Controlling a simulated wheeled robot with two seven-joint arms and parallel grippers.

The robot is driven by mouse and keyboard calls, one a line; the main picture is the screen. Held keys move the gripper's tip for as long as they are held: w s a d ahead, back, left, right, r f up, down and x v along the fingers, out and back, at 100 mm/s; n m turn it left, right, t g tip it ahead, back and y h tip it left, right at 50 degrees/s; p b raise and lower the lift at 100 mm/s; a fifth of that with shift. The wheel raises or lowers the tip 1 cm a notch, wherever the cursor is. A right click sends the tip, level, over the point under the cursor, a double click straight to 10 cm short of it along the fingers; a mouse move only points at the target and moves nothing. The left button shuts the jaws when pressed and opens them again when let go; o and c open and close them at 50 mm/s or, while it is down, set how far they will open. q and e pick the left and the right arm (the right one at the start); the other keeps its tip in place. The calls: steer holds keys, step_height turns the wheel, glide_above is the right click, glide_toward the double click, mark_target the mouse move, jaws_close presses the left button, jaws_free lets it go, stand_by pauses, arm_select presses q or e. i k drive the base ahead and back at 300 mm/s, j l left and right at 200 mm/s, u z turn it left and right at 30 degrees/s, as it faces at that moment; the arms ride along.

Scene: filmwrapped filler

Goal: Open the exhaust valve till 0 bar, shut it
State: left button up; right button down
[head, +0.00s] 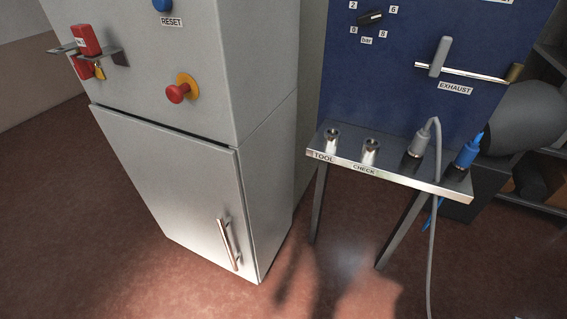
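The exhaust valve shows at the upper right of the head view, on a blue panel (395,95). Its grey lever (439,57) stands nearly upright, across a silver pipe (475,73) with a brass end at the right. The EXHAUST label (455,88) is just below it. The pointer lies roughly sideways, and I cannot read an exact value. Neither of my grippers is in view.
A shelf (395,178) below the panel holds metal sockets, a grey-cabled plug (422,138) and a blue plug (468,150). Floor ahead is clear.

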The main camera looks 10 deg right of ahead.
mark_target(443, 48)
steer(key=l+z, duration=0.1)
steer(key=z, duration=0.7)
